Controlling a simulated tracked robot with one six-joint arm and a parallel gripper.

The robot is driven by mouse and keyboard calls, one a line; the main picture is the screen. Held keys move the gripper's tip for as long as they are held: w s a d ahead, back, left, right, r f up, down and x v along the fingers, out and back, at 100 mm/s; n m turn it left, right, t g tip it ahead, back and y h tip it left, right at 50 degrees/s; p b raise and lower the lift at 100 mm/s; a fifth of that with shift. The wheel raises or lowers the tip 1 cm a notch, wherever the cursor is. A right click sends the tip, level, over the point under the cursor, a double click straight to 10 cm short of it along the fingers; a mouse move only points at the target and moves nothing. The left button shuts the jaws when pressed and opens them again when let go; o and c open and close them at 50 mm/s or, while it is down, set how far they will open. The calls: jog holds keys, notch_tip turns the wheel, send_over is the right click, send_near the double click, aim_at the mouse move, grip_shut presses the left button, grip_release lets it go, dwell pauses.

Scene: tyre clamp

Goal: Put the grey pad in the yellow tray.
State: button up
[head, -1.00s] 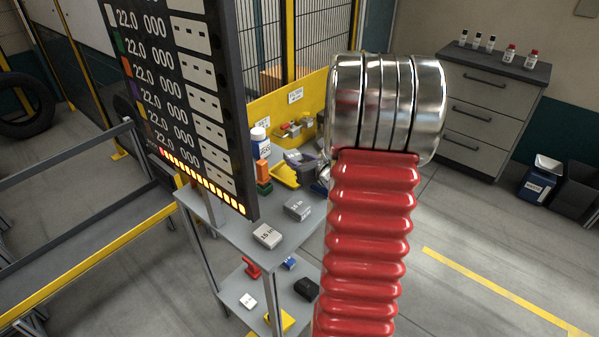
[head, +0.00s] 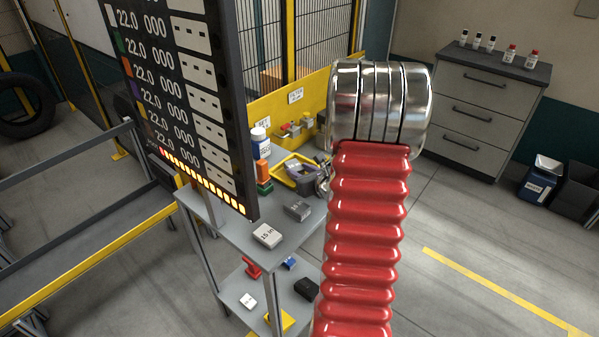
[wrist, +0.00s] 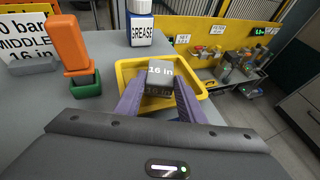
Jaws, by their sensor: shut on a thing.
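The grey pad (wrist: 160,74), marked "16 in", is between the two purple fingers of my gripper (wrist: 160,92) in the wrist view. My gripper is shut on it. The pad lies within the outline of the yellow tray (wrist: 124,70); I cannot tell whether it touches the tray floor. In the head view the yellow tray (head: 281,176) is at the back of the grey bench top, partly hidden by my gripper (head: 301,173). My red arm sleeve hides the area right of it.
An orange block (wrist: 68,42) above a green one (wrist: 86,82) and a grease bottle (wrist: 139,22) stand beside the tray. A white block (head: 267,235) and a grey block (head: 297,211) lie nearer on the bench. A yellow panel (head: 275,118) rises behind.

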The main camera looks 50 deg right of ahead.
jog(key=o, duration=0.9)
jog(key=v, duration=1.2)
jog(key=shift+s+d, duration=0.1)
dwell(0.5)
